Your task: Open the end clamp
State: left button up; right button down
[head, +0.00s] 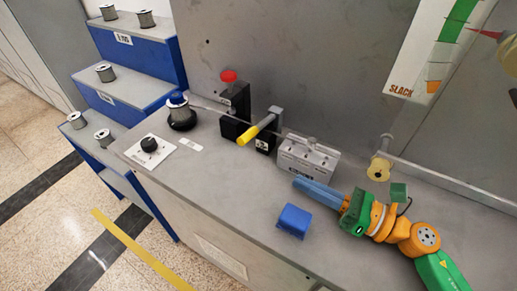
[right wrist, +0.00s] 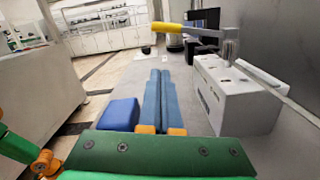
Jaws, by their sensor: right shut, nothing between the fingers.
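A clamp with a yellow lever handle (head: 250,136) stands on the grey bench, its handle pointing toward the front left. The yellow handle (right wrist: 178,28) also shows ahead in the right wrist view, with its metal post behind the grey block. My right gripper (head: 297,182) has long blue fingers lying side by side, shut and empty. They point left, low over the bench in front of the grey block and apart from the clamp. The fingers (right wrist: 160,73) also show in the right wrist view. My left gripper is not in view.
A grey metal block (head: 308,158) stands right of the clamp, and a black block with a red knob (head: 229,76) stands left of it. A blue box (head: 293,221) lies near the front edge.

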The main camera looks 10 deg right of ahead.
aim_at(260, 126)
jog(key=p+x, duration=0.1)
jog(key=x, duration=0.3)
jog(key=p+x, duration=0.2)
jog(key=x, duration=0.1)
jog(key=r+p+x, duration=0.1)
jog(key=p+x, duration=0.1)
jog(key=x, duration=0.2)
jog(key=shift+w+a, duration=0.2)
jog(key=shift+w+r+p, duration=0.15)
jog(key=shift+r+p, duration=0.2)
jog(key=shift+r, duration=0.2)
jog(key=shift+d, duration=0.1)
jog(key=r+m+p, duration=0.1)
jog(key=p, duration=0.1)
jog(key=r+m+p, duration=0.2)
jog(key=w+r+m+p, duration=0.1)
jog(key=r+p, duration=0.1)
jog(key=shift+d+r+m, duration=0.1)
jog(key=shift+d+m, duration=0.2)
jog(key=shift+d, duration=0.1)
